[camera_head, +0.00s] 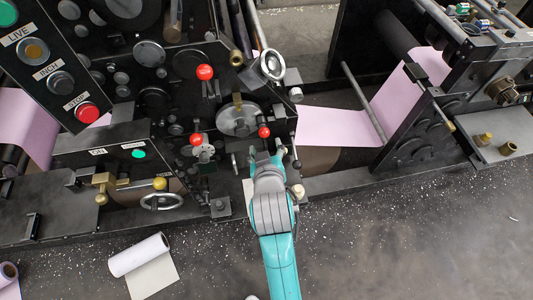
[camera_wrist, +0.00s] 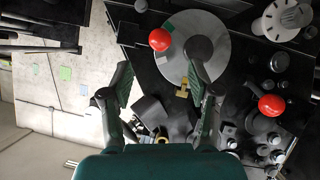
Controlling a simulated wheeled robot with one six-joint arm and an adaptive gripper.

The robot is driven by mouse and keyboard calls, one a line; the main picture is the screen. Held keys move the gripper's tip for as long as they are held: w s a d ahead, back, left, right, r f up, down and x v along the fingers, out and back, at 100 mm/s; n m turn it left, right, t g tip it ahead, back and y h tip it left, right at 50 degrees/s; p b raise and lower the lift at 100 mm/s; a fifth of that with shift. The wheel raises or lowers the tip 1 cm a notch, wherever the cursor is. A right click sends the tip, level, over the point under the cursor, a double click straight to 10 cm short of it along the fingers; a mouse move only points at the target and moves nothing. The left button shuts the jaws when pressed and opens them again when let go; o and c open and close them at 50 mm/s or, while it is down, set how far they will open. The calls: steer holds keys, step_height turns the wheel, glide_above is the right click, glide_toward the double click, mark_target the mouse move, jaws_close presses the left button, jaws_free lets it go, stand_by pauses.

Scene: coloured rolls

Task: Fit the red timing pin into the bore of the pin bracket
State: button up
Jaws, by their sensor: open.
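My gripper (camera_head: 266,152) is open in front of the dark machine panel, and nothing shows between its fingers in the wrist view (camera_wrist: 161,72). A red ball end (camera_head: 264,132) stands close beyond the fingertips, by the edge of a grey disc (camera_head: 238,120); it also shows in the wrist view (camera_wrist: 159,40). A small brass piece (camera_wrist: 183,88) sits at the disc's edge. Another red ball (camera_head: 205,72) is up the panel, and a third red ball (camera_head: 196,139) is to the left. I cannot tell which is the timing pin, or make out the pin bracket's bore.
A handwheel (camera_head: 272,65) sticks out above the disc. The control box with a red stop button (camera_head: 87,112) is at the left. Pink web (camera_head: 340,125) runs at the right. A white roll (camera_head: 139,254) lies on the floor, which is mostly clear at right.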

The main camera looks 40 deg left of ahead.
steer(key=v, duration=0.3)
steer(key=shift+s+d, duration=0.1)
stand_by(0.5)
steer(key=s+d+f+m+t+h, duration=0.1)
steer(key=s+d+f+m, duration=0.15)
steer(key=d, duration=0.65)
steer(key=s+d+f+m+t+h, duration=0.15)
steer(key=d+f, duration=0.25)
steer(key=d, duration=0.5)
steer(key=s+d+f+m+t, duration=0.15)
steer(key=d+f, duration=0.25)
steer(key=d, duration=0.4)
steer(key=s+d+r+m+h, duration=0.3)
steer(key=s+d, duration=0.4)
steer(key=s, duration=0.3)
steer(key=s+d+r+m+t+h, duration=0.1)
steer(key=s+d+r+m+h, duration=0.2)
steer(key=s+d, duration=0.5)
steer(key=shift+s+d+r, duration=0.3)
steer(key=shift+s+r, duration=0.25)
steer(key=shift+s, duration=0.6)
